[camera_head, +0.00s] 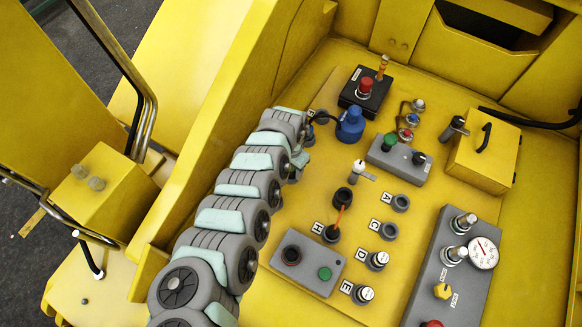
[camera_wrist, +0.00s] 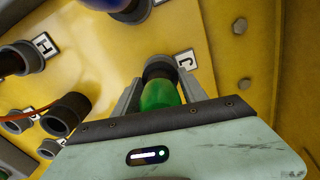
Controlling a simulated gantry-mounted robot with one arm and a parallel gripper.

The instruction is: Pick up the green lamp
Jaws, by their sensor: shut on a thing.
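The green lamp (camera_wrist: 160,95) shows in the wrist view between the two fingers of my gripper (camera_wrist: 160,90). My gripper is shut on it. The lamp's far end is at a dark round socket (camera_wrist: 158,68) beside the label J; I cannot tell whether it is seated in it or just clear of it. In the head view my gripper (camera_head: 304,138) is at the left side of the yellow panel, next to a blue plug-like part (camera_head: 350,124). My arm hides the lamp there.
A black box with a red button (camera_head: 365,86) stands behind my gripper. A grey box with a green knob (camera_head: 389,142) is to the right. Several labelled sockets (camera_head: 389,231) lie in front. A yellow wall (camera_head: 225,110) runs close along my arm's left side.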

